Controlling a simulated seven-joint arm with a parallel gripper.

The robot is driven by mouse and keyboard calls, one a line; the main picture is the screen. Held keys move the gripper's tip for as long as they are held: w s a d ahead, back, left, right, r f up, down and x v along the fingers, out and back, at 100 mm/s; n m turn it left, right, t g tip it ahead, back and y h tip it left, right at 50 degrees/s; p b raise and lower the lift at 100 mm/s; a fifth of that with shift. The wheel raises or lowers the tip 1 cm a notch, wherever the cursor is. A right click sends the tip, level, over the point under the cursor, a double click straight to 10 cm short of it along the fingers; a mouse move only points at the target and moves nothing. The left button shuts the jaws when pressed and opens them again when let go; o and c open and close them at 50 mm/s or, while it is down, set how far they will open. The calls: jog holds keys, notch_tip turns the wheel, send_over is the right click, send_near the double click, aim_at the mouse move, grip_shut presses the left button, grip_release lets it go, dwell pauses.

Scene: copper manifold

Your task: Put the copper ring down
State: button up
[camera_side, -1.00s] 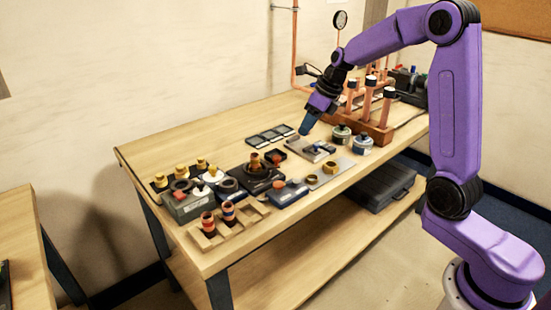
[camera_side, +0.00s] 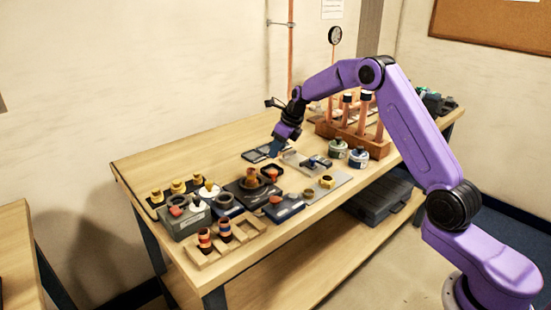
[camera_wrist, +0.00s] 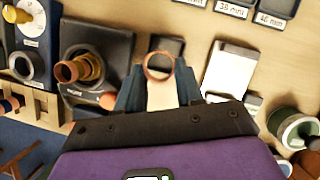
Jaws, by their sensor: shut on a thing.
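The copper ring (camera_wrist: 158,66) shows in the wrist view as a thin upright loop between my fingertips. My gripper (camera_wrist: 159,76) is shut on it, with one dark blue finger on each side. In the side view my gripper (camera_side: 275,147) hangs over the middle of the bench, beside the labelled dark trays (camera_side: 256,157). The ring is too small to make out there. In the wrist view a small dark tray (camera_wrist: 172,45) lies just beyond the ring. I cannot tell the ring's height above the bench.
A dark fixture with a brass fitting (camera_wrist: 92,66) stands left in the wrist view. In the side view, copper pipes in a wooden stand (camera_side: 360,142) rise behind right. The bench's back left is clear.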

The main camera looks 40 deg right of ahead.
jog(key=shift+w+f, duration=0.45)
jog(key=shift+f, duration=0.1)
jog(key=shift+w+f, duration=0.1)
jog(key=shift+f, duration=1.5)
jog(key=shift+f, duration=0.6)
jog(key=o, duration=1.1)
jog(key=shift+r, duration=0.1)
jog(key=shift+r, duration=0.2)
jog(key=v, duration=1.2)
jog(key=shift+r, duration=0.35)
